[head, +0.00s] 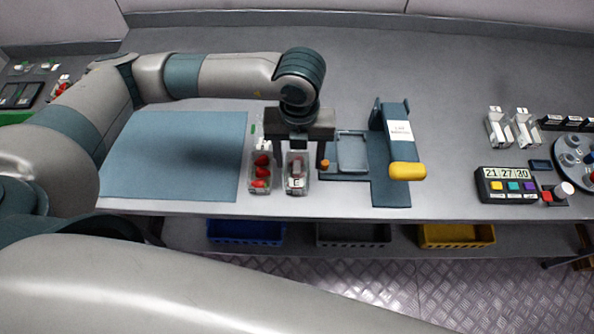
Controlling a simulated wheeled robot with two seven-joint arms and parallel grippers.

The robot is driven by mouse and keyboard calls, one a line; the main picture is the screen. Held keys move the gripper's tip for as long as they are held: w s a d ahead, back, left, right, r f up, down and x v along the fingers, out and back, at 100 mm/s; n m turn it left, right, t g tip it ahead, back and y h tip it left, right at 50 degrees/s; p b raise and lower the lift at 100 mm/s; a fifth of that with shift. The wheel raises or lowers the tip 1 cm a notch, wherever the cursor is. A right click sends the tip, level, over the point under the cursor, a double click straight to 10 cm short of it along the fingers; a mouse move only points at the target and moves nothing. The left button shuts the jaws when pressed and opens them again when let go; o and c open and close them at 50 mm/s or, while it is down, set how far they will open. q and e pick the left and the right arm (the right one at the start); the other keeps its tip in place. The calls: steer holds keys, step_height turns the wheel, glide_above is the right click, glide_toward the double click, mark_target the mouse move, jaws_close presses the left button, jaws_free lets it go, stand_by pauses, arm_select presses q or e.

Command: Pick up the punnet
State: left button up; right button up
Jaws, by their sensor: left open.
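Two small clear punnets stand side by side near the front of the grey bench. The left punnet (259,185) holds several red berries. The right punnet (296,185) has a pale label on it and some red showing inside. My left gripper (297,160) points down over the right punnet, with its dark fingers apart, one on either side of it. I cannot tell whether the fingers touch the punnet. My right gripper is out of view.
A blue mat (180,155) lies to the left. A blue-grey fixture with a yellow roller-like end (407,171) stands to the right. Farther right are a display box (508,186) and clear containers (512,128). Blue (246,232), grey and yellow (457,235) crates sit below the bench.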

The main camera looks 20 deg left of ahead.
mark_target(296, 164)
arm_select(q)
steer(key=shift+a+f+p, duration=0.15)
steer(key=shift+f+p, duration=0.15)
steer(key=shift+p, duration=0.05)
step_height(296, 164, down, 3)
steer(key=shift+a+p, duration=0.15)
steer(key=shift+p, duration=0.5)
steer(key=shift+f, duration=0.35)
steer(key=shift+c, duration=0.6)
steer(key=c, duration=0.8)
